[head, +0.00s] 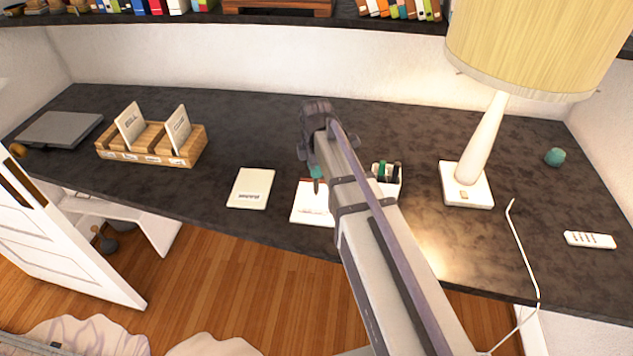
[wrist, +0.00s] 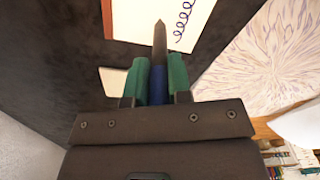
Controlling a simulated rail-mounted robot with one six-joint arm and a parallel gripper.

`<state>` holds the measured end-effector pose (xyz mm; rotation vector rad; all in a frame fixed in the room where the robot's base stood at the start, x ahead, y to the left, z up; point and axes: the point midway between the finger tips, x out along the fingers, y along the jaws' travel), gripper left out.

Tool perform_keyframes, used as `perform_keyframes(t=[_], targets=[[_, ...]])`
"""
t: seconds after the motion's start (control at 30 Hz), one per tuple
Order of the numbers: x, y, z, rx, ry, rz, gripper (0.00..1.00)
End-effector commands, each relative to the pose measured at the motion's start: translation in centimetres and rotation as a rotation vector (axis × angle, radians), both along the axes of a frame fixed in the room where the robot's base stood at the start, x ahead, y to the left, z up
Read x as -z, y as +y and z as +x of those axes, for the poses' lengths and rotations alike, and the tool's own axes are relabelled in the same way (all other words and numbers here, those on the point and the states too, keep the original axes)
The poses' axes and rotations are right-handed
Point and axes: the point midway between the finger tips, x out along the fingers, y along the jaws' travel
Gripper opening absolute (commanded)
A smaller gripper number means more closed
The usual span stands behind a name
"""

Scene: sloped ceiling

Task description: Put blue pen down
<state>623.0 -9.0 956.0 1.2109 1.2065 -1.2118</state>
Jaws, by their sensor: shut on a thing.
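My gripper (wrist: 158,78), with green fingertips, is shut on a blue pen (wrist: 157,88). The pen's dark pointed end sticks out past the fingertips. In the wrist view the tip overlaps an open notepad (wrist: 205,12) with a reddish-brown edge and a blue looping scribble. I cannot tell whether the tip touches the page. In the head view my gripper (head: 316,172) is above the notepad (head: 306,211) on the dark desk, and my arm hides the notepad's right part. The pen shows there only as a small dark piece under the fingers.
A white holder (head: 394,189) with several pens stands right of my arm. A cream booklet (head: 251,188) lies left of the notepad on the desk (head: 240,125). A wooden card box (head: 187,157), lamp (head: 466,198) and remote (head: 590,240) stand farther out. Bare desk lies behind the booklet.

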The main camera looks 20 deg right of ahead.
Motion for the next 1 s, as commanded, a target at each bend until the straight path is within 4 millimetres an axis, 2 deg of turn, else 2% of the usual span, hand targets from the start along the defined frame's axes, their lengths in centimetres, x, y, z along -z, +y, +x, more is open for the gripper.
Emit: perform_keyframes(t=[0.03,0.1,0.3,0.47,0.5,0.73,1.0], targets=[[2.13,0.0,0.0,0.0,0.0,0.0,0.0],[3.07,0.0,0.0,0.0,0.0,0.0,0.0],[2.49,0.0,0.0,0.0,0.0,0.0,0.0],[3.0,0.0,0.0,0.0,0.0,0.0,0.0],[2.85,0.0,0.0,0.0,0.0,0.0,0.22],[2.81,0.0,0.0,0.0,0.0,0.0,0.44],[2.59,0.0,0.0,0.0,0.0,0.0,0.44]])
